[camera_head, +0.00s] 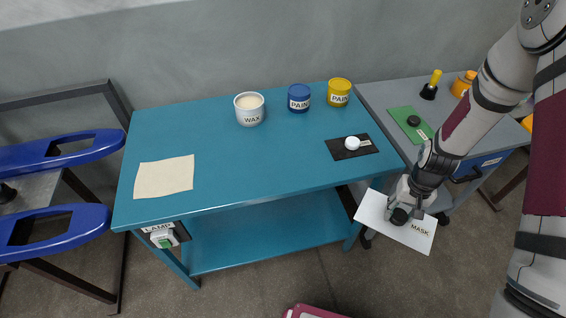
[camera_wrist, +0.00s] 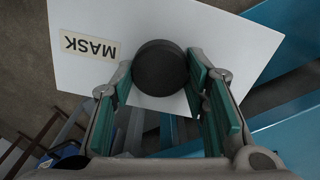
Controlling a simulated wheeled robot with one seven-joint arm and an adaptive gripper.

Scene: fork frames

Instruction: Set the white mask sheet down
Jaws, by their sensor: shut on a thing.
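The white mask sheet (camera_head: 377,221) hangs in the air off the front right corner of the blue table, above the floor. It is a thin flat plate with a "MASK" label and a round black knob on its face. My gripper (camera_head: 400,213) is shut on that knob. In the wrist view the sheet (camera_wrist: 220,45) lies beyond the fingers, and the black knob (camera_wrist: 160,68) sits between the green finger pads (camera_wrist: 165,85). The sheet is apart from the blue table (camera_head: 250,160).
On the table are a beige sheet (camera_head: 164,177), a wax tin (camera_head: 249,108), blue (camera_head: 299,98) and yellow (camera_head: 339,93) paint tins, and a black plate (camera_head: 367,148) with a white knob. Its front middle is clear. A grey bench (camera_head: 385,95) at right carries a green plate (camera_head: 401,115).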

